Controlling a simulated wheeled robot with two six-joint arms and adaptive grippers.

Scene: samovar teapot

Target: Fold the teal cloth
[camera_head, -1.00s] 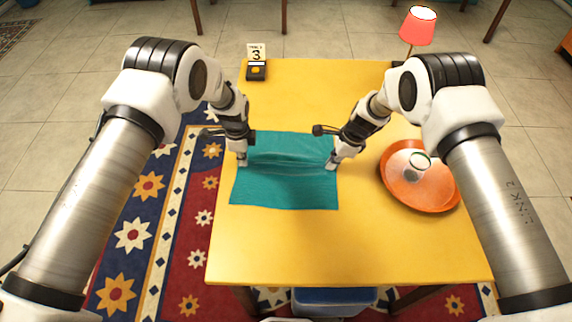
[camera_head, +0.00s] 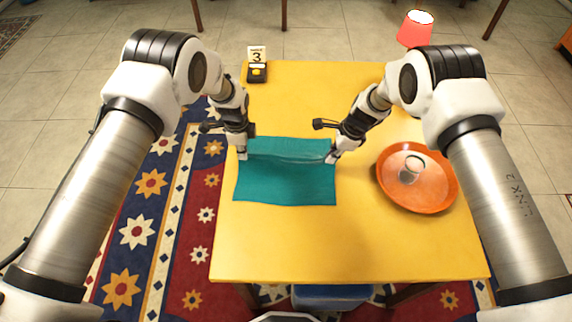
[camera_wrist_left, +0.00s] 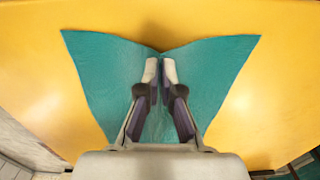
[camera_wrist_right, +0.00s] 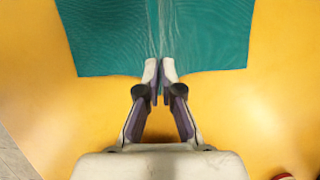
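The teal cloth (camera_head: 285,184) lies on the yellow table, with a raised ridge running across it between my two grippers. My left gripper (camera_head: 242,156) is at its left edge; in the left wrist view its fingers (camera_wrist_left: 160,70) are close together on gathered cloth (camera_wrist_left: 105,70), which fans out on both sides. My right gripper (camera_head: 332,157) is at its right edge; in the right wrist view its fingers (camera_wrist_right: 160,70) pinch the end of the ridge in the cloth (camera_wrist_right: 105,40). The cloth between the fingertips is mostly hidden.
An orange round tray (camera_head: 435,195) holding a small clear cup (camera_head: 408,170) stands right of the cloth. The front table (camera_head: 340,250) is clear.

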